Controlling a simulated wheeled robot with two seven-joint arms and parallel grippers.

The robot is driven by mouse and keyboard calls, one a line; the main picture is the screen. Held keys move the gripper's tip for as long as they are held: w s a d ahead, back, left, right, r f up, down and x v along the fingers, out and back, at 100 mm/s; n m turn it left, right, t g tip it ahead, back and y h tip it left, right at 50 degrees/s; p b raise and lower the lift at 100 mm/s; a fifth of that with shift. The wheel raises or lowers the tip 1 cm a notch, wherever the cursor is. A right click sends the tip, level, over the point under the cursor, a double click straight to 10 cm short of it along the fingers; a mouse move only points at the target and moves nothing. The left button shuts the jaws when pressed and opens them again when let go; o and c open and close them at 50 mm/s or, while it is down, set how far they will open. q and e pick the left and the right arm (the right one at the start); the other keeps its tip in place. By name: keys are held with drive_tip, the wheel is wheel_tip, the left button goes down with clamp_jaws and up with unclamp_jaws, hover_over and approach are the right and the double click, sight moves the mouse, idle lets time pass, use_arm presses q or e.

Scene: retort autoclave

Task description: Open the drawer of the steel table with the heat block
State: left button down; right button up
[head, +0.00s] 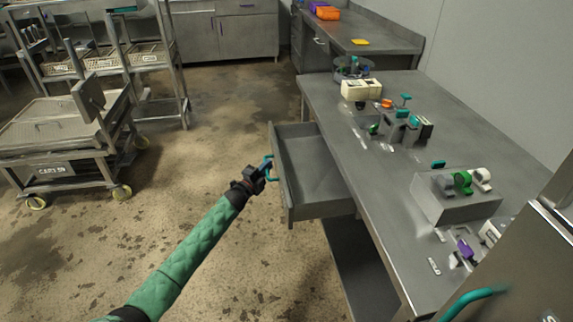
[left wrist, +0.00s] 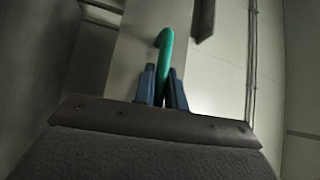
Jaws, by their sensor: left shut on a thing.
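The steel table (head: 400,190) stands on the right in the head view. Its drawer (head: 312,172) is pulled out to the left and its empty-looking inside shows. My left gripper (head: 268,170) is at the drawer's front, shut on the teal drawer handle. In the left wrist view the two blue fingers of the left gripper (left wrist: 162,88) stand on either side of the teal handle (left wrist: 165,50). A grey block (head: 450,198) with green and white round parts sits on the table top; I cannot tell if it is the heat block. My right gripper is not in view.
Small instruments and a cream box (head: 361,90) stand on the table top. A wheeled steel cart (head: 62,150) and racks are at the left. Another steel counter (head: 375,38) stands behind. The stained floor (head: 215,115) left of the drawer is clear.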

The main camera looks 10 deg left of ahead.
use_arm(q)
drive_tip(key=shift+s+a, duration=0.25)
drive_tip(key=shift+a, duration=0.5)
drive_tip(key=shift+s+a, duration=0.25)
drive_tip(key=shift+a, duration=0.5)
drive_tip(key=shift+s+a, duration=0.25)
drive_tip(key=shift+a, duration=0.5)
drive_tip(key=c, duration=1.5)
unclamp_jaws()
drive_tip(key=shift+f, duration=0.1)
drive_tip(key=shift+o, duration=0.2)
